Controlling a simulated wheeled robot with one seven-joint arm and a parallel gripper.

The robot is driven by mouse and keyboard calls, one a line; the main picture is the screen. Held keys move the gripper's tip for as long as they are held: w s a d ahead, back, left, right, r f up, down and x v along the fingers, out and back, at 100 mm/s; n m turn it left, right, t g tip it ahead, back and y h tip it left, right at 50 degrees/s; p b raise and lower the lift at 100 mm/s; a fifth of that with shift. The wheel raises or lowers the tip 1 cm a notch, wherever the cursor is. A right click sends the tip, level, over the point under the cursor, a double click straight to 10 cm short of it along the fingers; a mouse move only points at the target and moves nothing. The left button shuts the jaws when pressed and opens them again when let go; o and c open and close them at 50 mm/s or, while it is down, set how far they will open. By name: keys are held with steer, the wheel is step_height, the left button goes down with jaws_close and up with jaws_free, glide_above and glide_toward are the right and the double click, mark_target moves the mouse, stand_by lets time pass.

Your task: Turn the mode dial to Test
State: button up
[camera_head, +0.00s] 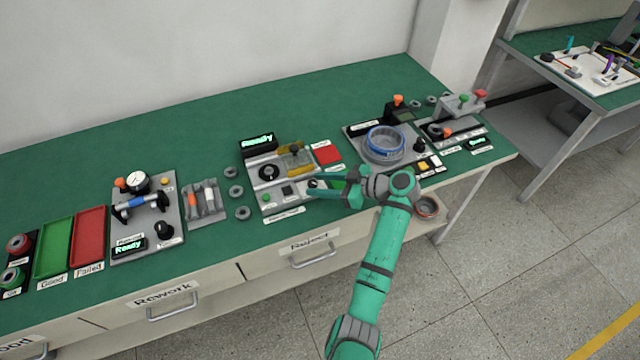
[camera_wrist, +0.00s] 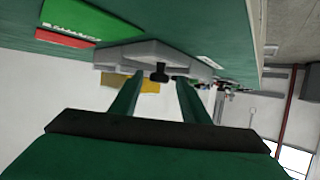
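My gripper (camera_head: 313,184) reaches from the right to the front edge of the middle station (camera_head: 270,201). Its two green fingers are apart. In the wrist view, the gripper (camera_wrist: 158,80) has a small dark knob (camera_wrist: 159,72) in the gap between its fingertips, with space on both sides. This knob sits on the grey station; in the head view it is mostly lost among the fingers. I cannot read its label or setting, so I cannot tell for sure that it is the mode dial. Other black knobs are on the left panel (camera_head: 165,231) and right station (camera_head: 419,147).
The middle station has a lit "Ready" display (camera_head: 257,140), a round black part (camera_head: 268,172) and a yellow fixture (camera_head: 296,158). A red pad (camera_head: 327,153) lies behind my gripper. A blue ring (camera_head: 385,141) is at right. Grey rings (camera_head: 236,191) stand left.

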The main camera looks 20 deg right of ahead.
steer(key=v, duration=1.1)
steer(key=shift+w+d+f, duration=0.1)
steer(key=shift+f, duration=0.05)
steer(key=shift+a, duration=0.25)
steer(key=shift+d, duration=0.1)
